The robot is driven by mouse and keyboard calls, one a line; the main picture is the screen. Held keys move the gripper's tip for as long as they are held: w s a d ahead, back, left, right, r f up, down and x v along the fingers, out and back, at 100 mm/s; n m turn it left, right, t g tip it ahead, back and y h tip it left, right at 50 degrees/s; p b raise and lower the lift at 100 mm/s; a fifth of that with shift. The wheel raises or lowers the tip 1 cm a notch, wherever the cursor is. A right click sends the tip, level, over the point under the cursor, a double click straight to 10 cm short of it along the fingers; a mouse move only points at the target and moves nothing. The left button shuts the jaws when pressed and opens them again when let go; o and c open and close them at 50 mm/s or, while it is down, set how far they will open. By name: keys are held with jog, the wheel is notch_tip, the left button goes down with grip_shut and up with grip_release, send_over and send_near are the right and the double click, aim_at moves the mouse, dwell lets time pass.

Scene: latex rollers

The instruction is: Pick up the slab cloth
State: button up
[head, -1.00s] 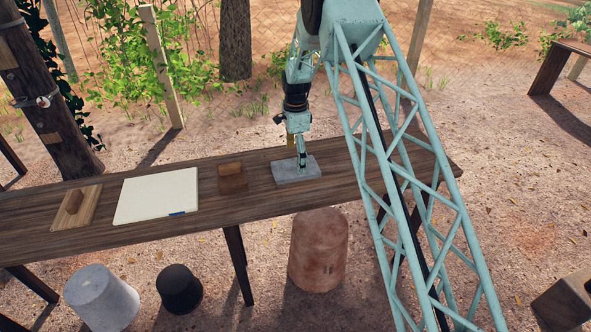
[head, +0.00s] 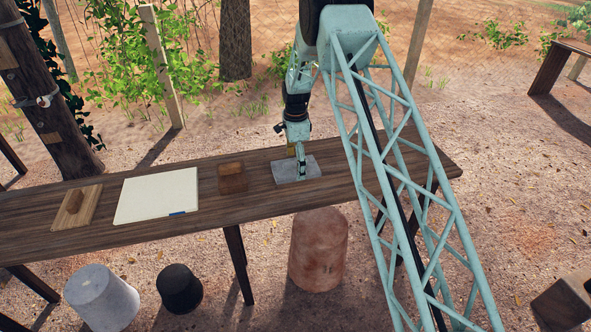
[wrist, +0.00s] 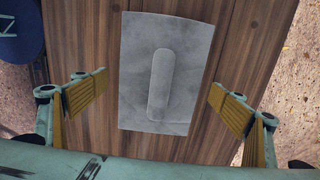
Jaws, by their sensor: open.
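The slab cloth (head: 284,172) appears as a flat grey rectangle on the wooden table, right of the small brown block. In the wrist view, the grey slab cloth (wrist: 195,55) has a rounded raised ridge along its middle. My gripper (head: 301,174) is over it, pointing down. In the wrist view, my gripper (wrist: 158,98) is open, with one yellow-padded finger on each side of the slab and nothing between them gripped. The fingers look apart from its edges; their exact height above it cannot be told.
The long wooden table (head: 350,165) also carries a brown block (head: 232,177), a white sheet or board (head: 155,195) with a blue tab, and a wooden board with a raised grip (head: 77,207). Stools stand below the front edge. The table right of the slab is clear.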

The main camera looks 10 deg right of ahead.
aim_at(296, 162)
jog(key=c, duration=1)
jog(key=shift+r, duration=0.15)
jog(key=shift+r, duration=1.6)
jog(key=s+a, duration=0.1)
jog(key=s, duration=0.4)
jog(key=s+a+r, duration=0.1)
jog(key=s+a, duration=0.1)
jog(key=s, duration=0.3)
jog(key=s+a+b, duration=0.1)
jog(key=s, duration=0.4)
jog(key=shift+s+a+r, duration=0.15)
jog(key=shift+a+r, duration=0.1)
jog(key=shift+a, duration=0.15)
